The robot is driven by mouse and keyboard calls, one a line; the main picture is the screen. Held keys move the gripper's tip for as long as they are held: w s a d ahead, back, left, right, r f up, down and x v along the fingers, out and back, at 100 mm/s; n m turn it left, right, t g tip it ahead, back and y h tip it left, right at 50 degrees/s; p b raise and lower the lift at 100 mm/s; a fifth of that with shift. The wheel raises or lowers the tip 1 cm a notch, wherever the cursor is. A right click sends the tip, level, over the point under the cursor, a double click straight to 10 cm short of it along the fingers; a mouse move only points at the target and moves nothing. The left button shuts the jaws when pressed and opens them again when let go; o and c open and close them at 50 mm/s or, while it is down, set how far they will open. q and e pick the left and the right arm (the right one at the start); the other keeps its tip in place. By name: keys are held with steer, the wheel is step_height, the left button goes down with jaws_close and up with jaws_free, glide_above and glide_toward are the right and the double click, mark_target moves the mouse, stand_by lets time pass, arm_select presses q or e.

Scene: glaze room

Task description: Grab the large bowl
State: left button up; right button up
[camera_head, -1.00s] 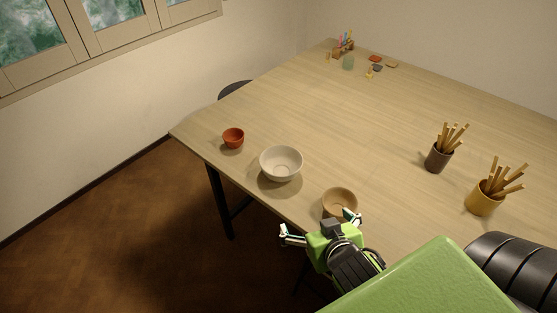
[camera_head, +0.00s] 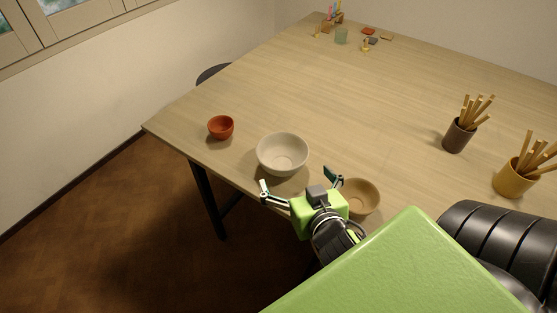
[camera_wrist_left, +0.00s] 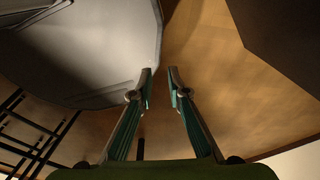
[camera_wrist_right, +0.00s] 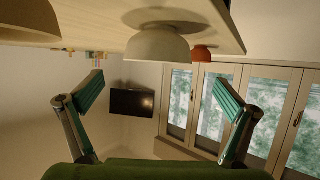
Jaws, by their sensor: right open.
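The large bowl (camera_head: 283,153) is cream-white and stands upright near the table's front edge, between a small red bowl (camera_head: 220,127) and a tan bowl (camera_head: 361,196). My right gripper (camera_head: 296,177) is open and empty just in front of it, with its fingers spread toward the bowl. In the right wrist view, which is upside down, the large bowl (camera_wrist_right: 157,44) shows beyond and between the open fingers. My left gripper (camera_wrist_left: 160,72) shows only in the left wrist view. Its fingertips are a little apart with nothing between them.
The wooden table (camera_head: 330,110) is clear behind the bowls. A dark cup (camera_head: 457,137) and a yellow cup (camera_head: 513,180), both with sticks, stand at the right. The tan bowl is close beside my right gripper.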

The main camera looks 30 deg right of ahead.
mark_target(277, 145)
steer(key=b+x, duration=0.2)
steer(key=shift+w+d+f, duration=0.1)
steer(key=shift+w+f, duration=0.05)
steer(key=shift+f, duration=0.05)
steer(key=shift+w+d+p, duration=0.35)
steer(key=shift+w+p, duration=0.3)
steer(key=shift+w, duration=0.1)
steer(key=x, duration=0.3)
steer(key=shift+w+f, duration=0.2)
steer(key=shift+w, duration=0.05)
steer(key=shift+w+d+p, duration=0.15)
steer(key=shift+w+p, duration=0.25)
steer(key=shift+p, duration=0.05)
steer(key=shift+p+x, duration=0.75)
steer(key=shift+x, duration=1.6)
steer(key=shift+s, duration=0.1)
steer(key=shift+c, duration=1.2)
arm_select(q)
steer(key=shift+w+d+r, duration=0.1)
steer(key=shift+w+r, duration=0.3)
steer(key=shift+r, duration=0.15)
arm_select(e)
steer(key=c, duration=0.8)
steer(key=shift+o, duration=0.2)
steer(key=shift+r, duration=0.1)
